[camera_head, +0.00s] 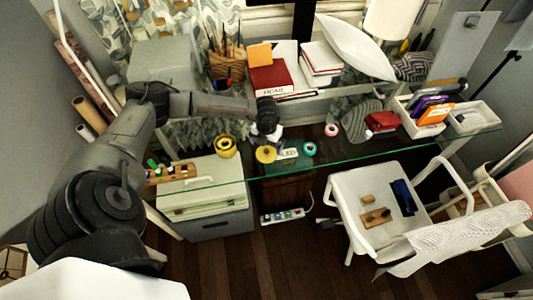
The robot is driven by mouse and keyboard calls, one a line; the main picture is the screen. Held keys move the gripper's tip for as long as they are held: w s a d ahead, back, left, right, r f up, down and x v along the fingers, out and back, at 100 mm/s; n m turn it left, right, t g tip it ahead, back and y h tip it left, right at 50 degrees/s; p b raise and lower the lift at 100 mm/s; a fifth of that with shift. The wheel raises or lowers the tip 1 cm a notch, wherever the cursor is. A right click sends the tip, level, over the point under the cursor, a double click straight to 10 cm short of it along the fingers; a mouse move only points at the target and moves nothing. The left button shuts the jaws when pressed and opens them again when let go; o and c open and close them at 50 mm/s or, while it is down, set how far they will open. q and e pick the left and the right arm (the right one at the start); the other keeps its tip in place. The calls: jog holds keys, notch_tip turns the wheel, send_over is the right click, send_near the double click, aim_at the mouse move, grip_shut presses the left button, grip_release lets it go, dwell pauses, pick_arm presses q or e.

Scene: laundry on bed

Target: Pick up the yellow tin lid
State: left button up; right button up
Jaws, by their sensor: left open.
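A round yellow disc, which looks like the yellow tin lid (265,154), lies on the glass desk near its front edge. My left arm reaches in from the left, and my left gripper (265,138) points down just above and behind the lid. The gripper is open with nothing seen between its fingers. Its fingertips are small and partly blurred, so I cannot tell whether they touch the lid. My right gripper is out of view.
A yellow ring-shaped roll (226,147) lies left of the lid. A small green-and-white box (287,154) and a teal roll (310,149) lie close on its right. A pink roll (331,130) is farther right. A white chair (380,205) stands in front of the desk.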

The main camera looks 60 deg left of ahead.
aim_at(265, 152)
pick_arm(q)
jog(key=shift+s+f, duration=0.2)
jog(key=shift+f, duration=2.85)
jog(key=shift+c, duration=0.4)
jog(key=shift+a, duration=0.1)
jog(key=c, duration=0.6)
